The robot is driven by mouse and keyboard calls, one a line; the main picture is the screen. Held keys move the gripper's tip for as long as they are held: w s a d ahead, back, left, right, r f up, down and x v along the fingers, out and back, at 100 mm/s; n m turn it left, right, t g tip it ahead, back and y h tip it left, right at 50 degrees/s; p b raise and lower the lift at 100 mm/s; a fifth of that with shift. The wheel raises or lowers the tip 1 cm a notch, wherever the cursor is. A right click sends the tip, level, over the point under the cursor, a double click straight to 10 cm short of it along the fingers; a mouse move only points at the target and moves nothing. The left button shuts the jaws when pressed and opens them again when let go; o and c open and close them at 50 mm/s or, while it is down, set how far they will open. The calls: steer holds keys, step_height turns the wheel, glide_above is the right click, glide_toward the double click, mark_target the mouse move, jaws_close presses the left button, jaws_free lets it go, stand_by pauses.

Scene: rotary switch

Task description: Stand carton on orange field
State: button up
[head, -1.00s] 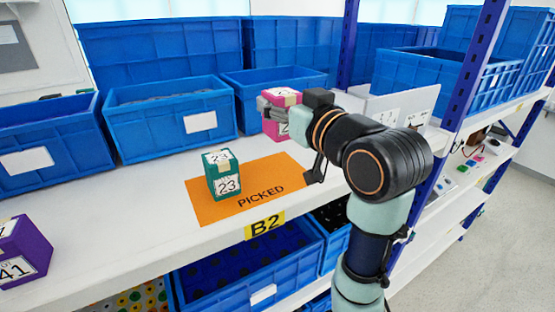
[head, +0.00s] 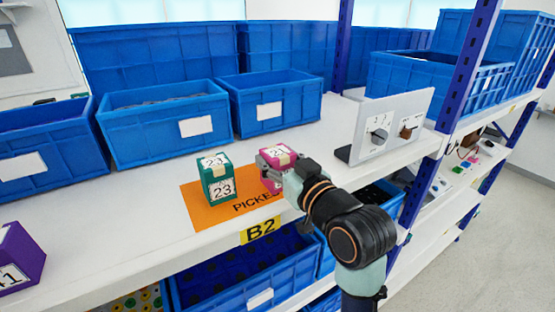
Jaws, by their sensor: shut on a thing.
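A pink carton (head: 276,155) with a white numbered label is held in my gripper (head: 268,162), which is shut on it. The carton is upright over the right part of the orange field (head: 206,216) marked PICKED. A green carton labelled 23 (head: 217,180) stands upright on the left part of the orange field, a short gap left of the pink one.
A purple carton (head: 20,250) stands at the shelf's left front. Blue bins (head: 170,140) line the back. A white panel with rotary switches (head: 390,125) stands to the right. The yellow B2 label (head: 260,230) marks the shelf's front edge. Bare shelf lies left of the field.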

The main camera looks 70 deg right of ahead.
steer(key=o, duration=1.2)
steer(key=shift+f, duration=0.15)
steer(key=shift+o, duration=0.2)
steer(key=shift+r, duration=0.25)
steer(key=b+v, duration=0.1)
steer(key=v, duration=1.1)
steer(key=shift+f, duration=0.1)
